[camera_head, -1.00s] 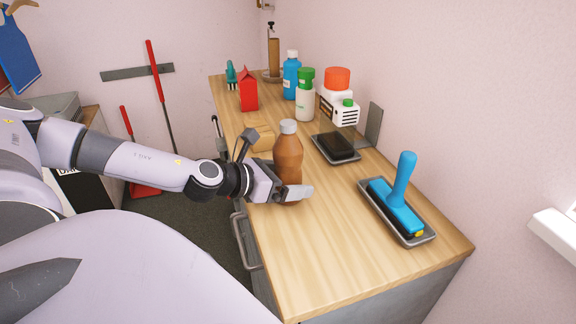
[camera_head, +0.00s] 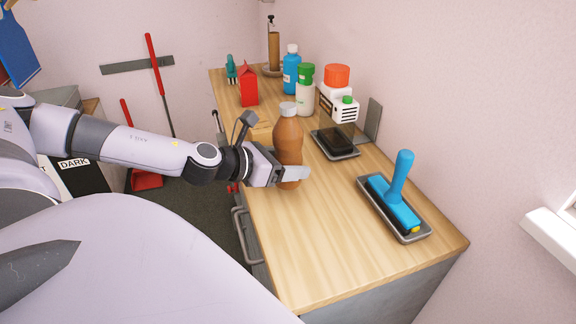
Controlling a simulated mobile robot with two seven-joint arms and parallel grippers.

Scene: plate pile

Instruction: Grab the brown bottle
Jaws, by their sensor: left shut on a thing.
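The brown bottle (camera_head: 289,138) with a grey-white cap is upright over the wooden counter, left of its middle. My left gripper (camera_head: 291,174) comes in from the left and is shut on the lower part of the bottle. One pale finger shows across the front of the bottle. The other finger is hidden behind it. I cannot tell whether the bottle's base still touches the counter. My right gripper is not in view.
A red carton (camera_head: 248,86), a blue bottle (camera_head: 291,70) and white containers stand behind. The front counter area is clear.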

